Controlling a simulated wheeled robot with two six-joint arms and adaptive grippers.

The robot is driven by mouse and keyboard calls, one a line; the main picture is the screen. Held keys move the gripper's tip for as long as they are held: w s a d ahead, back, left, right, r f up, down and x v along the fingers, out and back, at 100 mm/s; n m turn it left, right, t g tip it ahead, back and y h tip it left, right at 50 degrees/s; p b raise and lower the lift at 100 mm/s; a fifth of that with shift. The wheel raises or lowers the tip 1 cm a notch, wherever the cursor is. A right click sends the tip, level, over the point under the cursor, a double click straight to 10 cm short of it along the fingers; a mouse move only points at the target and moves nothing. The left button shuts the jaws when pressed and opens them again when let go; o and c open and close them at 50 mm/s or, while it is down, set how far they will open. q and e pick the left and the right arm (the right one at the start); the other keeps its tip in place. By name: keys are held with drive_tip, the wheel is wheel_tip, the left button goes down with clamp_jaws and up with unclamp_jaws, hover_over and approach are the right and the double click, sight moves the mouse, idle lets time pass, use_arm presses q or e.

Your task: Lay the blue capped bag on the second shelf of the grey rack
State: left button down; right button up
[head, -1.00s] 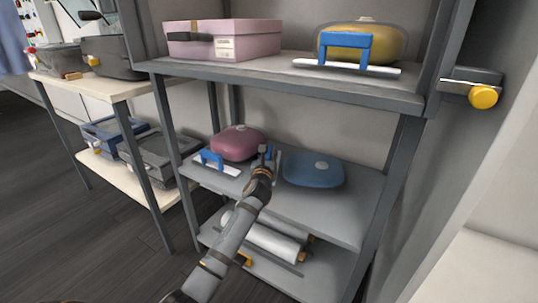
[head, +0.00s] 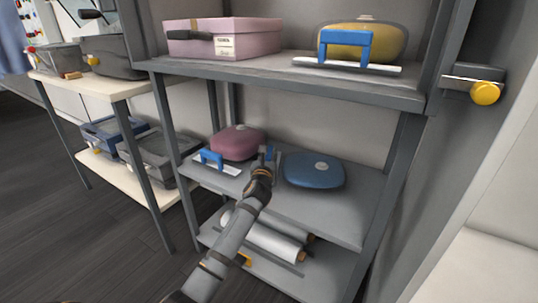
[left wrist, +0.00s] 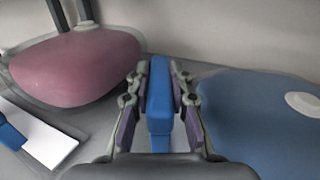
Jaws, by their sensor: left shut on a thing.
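The blue capped bag (head: 314,172), rounded with a pale cap, lies flat at the middle shelf (head: 330,213) of the grey rack (head: 393,170). It also shows at the right of the left wrist view (left wrist: 265,118). My left gripper (head: 266,156) is just left of the bag's body. In the left wrist view its fingers (left wrist: 160,100) are shut on an upright blue handle (left wrist: 160,105) beside the bag. The join between handle and bag is hidden. I cannot tell whether the bag's full weight rests on the shelf. My right gripper is not in view.
A pink bag (head: 237,142) with a blue-handled white plate (head: 212,163) stands close on the left. The upper shelf holds a pink box (head: 222,40) and a yellow bag (head: 362,42). Rolls (head: 268,239) lie below. The middle shelf's right front is clear.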

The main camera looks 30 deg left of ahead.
use_arm(q)
drive_tip(key=shift+f, duration=0.25)
drive_tip(key=c, duration=1.1)
unclamp_jaws()
drive_tip(key=shift+f, duration=0.15)
drive_tip(key=v, duration=1.2)
drive_tip(key=shift+s, duration=0.1)
